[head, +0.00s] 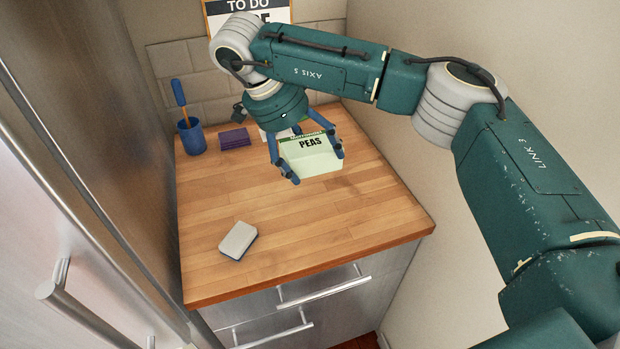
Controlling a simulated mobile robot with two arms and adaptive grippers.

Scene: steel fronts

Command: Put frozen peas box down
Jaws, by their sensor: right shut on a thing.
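The frozen peas box (312,158) is white and pale green, with "PEAS" lettered in black on its upper part. My right gripper (317,171) comes down over it with its blue fingers on either side and is shut on it. The box is over the back right part of the wooden counter (220,275). I cannot tell whether its underside touches the wood. The gripper's body and fingers hide part of the box's top and sides. My left gripper is not in the head view.
A grey-white sponge (238,240) lies at the front left of the counter. A blue cup (193,137) holding a blue-handled tool and a purple stack (234,138) stand at the back left. A steel front (60,190) rises at left. The counter's front right is bare.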

